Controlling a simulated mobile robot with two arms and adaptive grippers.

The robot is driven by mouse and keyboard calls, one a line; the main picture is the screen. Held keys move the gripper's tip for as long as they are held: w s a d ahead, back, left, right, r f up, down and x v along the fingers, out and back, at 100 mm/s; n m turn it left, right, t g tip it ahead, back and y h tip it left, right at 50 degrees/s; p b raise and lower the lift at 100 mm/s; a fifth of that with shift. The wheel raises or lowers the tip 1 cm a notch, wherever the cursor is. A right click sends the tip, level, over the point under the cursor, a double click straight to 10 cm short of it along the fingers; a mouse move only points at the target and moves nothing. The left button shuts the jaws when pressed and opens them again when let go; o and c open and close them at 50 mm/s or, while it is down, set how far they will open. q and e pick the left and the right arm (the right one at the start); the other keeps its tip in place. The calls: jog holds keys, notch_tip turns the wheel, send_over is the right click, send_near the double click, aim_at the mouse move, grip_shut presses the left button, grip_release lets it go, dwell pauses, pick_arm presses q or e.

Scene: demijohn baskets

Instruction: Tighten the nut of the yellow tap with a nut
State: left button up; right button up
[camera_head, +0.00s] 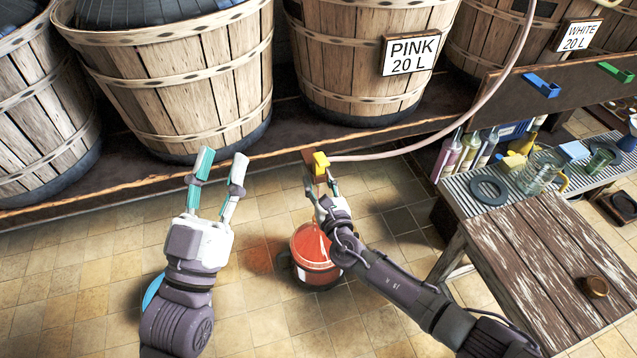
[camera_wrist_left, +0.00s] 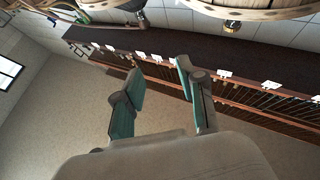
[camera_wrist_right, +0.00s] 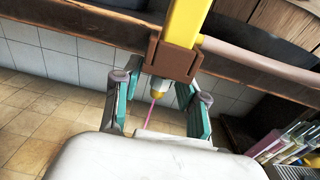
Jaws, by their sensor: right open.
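The yellow tap (camera_head: 321,161) is at the front edge of the shelf, below the PINK 20 L basket. In the right wrist view its yellow top (camera_wrist_right: 186,24) meets a brown block (camera_wrist_right: 172,62), with a small grey and yellow nozzle (camera_wrist_right: 158,90) beneath. I cannot tell which part is the nut. A thin pink line (camera_wrist_right: 152,112) runs down from the nozzle. My right gripper (camera_wrist_right: 157,88) is open, its fingers either side of the nozzle, just below the block; contact is unclear. My left gripper (camera_head: 221,161) is open and empty, left of the tap.
A pale hose (camera_head: 430,145) runs right from the tap and up. A red container (camera_head: 314,252) stands on the floor below. Large wooden baskets (camera_head: 185,85) line the shelf (camera_head: 110,180).

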grip_shut()
jog(key=shift+a+r+m+t+h+p, duration=0.15)
jog(key=shift+m+t+h+p, duration=0.25)
jog(key=shift+m+h, duration=1.3)
jog(key=shift+h, duration=0.7)
pick_arm(q)
jog(key=shift+w+f+b, duration=0.1)
jog(key=shift+f+b, duration=0.1)
jog(key=shift+b, duration=0.15)
pick_arm(e)
jog(key=shift+m+h, duration=0.6)
jog(key=shift+h, duration=0.5)
grip_release()
jog(key=s, duration=1.2)
jog(key=shift+a, duration=0.3)
